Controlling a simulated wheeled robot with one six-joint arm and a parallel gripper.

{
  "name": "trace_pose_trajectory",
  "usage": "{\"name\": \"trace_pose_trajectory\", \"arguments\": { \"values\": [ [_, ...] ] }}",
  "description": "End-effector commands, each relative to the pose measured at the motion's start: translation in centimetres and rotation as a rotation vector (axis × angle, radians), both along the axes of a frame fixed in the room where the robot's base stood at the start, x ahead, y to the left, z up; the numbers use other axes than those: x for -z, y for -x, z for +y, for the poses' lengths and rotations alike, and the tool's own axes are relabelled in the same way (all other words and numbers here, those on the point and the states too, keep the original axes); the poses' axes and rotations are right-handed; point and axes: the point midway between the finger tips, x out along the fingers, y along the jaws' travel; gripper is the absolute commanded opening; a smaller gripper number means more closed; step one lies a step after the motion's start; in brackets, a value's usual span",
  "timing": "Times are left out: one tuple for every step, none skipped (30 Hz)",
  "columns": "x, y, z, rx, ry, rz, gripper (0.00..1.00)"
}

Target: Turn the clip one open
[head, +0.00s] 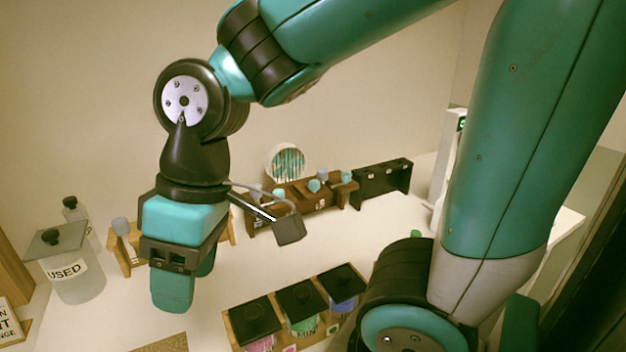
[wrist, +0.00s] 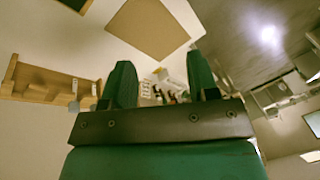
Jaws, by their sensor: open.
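My gripper (head: 188,278) hangs above the white table, left of centre in the head view, pointing down with open, empty fingers. In the wrist view its two green fingers (wrist: 162,85) stand apart. I cannot make out a clip on any container. A clear jar labelled USED (head: 82,286) with a black-knobbed lid stands left of my gripper. Three square jars with black lids sit in a wooden tray right of it: a pink one (head: 258,345), a green one (head: 303,326) and a violet one (head: 346,303). Their lids look closed. My gripper touches none of them.
A dark wooden rack (head: 328,199) with small bottles and an empty black rack (head: 384,182) stand behind. A light wooden rack (wrist: 45,84) is partly hidden behind my gripper in the head view. A tan board (wrist: 148,27) lies on the table. Bare table separates the racks from the tray.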

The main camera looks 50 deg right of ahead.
Motion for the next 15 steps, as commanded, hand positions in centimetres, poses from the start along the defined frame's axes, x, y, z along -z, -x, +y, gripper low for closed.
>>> {"name": "trace_pose_trajectory", "arguments": {
  "values": [
    [-1.3,-3.3,-1.9,0.032,0.037,-0.013,0.54],
    [-1.9,-5.2,-3.5,0.050,0.065,-0.020,0.54],
    [-2.7,-7.9,-6.2,0.075,0.104,-0.025,0.54],
    [-3.4,-9.7,-8.4,0.095,0.134,-0.025,0.54],
    [-3.9,-11.4,-10.8,0.114,0.162,-0.022,0.54],
    [-4.6,-13.2,-14.0,0.141,0.197,-0.012,0.54],
    [-5.1,-14.3,-16.5,0.158,0.219,-0.004,0.54],
    [-5.5,-15.2,-18.8,0.175,0.238,0.005,0.54],
    [-5.9,-16.1,-21.8,0.197,0.260,0.020,0.54],
    [-6.2,-16.5,-23.9,0.210,0.272,0.031,0.54],
    [-6.4,-16.8,-25.7,0.223,0.282,0.042,0.54],
    [-6.7,-17.1,-27.7,0.237,0.292,0.053,0.54],
    [-6.9,-17.1,-29.0,0.245,0.298,0.060,0.54],
    [-6.9,-17.2,-30.0,0.251,0.302,0.066,0.54],
    [-6.9,-17.1,-31.1,0.259,0.305,0.074,0.54]
  ]
}}
